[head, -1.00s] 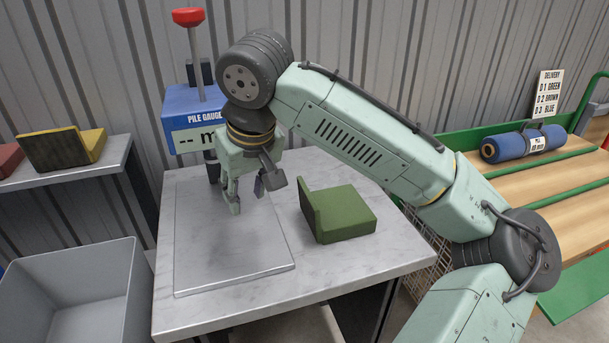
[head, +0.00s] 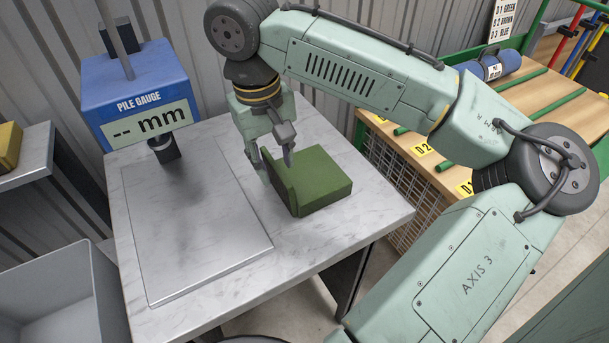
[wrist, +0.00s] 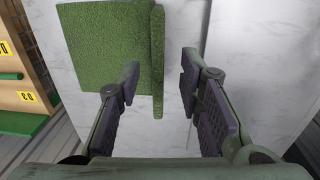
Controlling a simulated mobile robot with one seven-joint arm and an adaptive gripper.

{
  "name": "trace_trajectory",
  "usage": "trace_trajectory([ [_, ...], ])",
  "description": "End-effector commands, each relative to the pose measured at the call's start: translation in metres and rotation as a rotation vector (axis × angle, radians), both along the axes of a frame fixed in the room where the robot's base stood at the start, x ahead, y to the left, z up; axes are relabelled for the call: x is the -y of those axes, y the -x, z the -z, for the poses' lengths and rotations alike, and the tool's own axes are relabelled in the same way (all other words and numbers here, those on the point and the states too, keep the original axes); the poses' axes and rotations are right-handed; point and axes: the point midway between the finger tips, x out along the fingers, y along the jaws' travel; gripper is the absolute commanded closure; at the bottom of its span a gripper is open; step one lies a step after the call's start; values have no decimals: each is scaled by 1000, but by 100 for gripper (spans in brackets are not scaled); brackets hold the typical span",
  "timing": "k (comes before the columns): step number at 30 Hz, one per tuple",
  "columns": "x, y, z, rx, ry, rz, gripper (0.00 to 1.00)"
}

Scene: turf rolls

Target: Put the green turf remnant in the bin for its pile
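The green turf remnant (head: 325,184) lies on the marble-topped table (head: 365,225), right of the metal plate. It is L-shaped, with a flat slab and an upright flap along its left side. In the wrist view the remnant (wrist: 105,45) is at the upper left. My gripper (head: 276,162) is open and empty at the flap. In the wrist view its fingers (wrist: 160,85) are on either side of the flap's line; I cannot tell whether they touch it. A grey bin (head: 95,285) stands at the lower left, its pile marking not visible.
The blue pile gauge (head: 137,92) reads "-- mm" above the bare metal plate (head: 195,225). A side shelf (head: 30,165) holds a yellow-edged piece (head: 8,147). A rack at the right carries a blue roll (head: 490,65) and yellow D labels.

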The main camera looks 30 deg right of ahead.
Motion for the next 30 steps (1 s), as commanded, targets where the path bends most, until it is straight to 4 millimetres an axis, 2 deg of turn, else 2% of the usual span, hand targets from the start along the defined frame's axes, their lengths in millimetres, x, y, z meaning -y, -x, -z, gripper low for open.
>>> trace_trajectory([
  [6, 5, -2, 31, -2, 1, 1, 67],
  [9, 6, -3, 40, -1, 1, 1, 67],
  [17, 6, -3, 43, 1, 1, 0, 67],
  [30, 6, -3, 43, 0, 1, 0, 96],
])
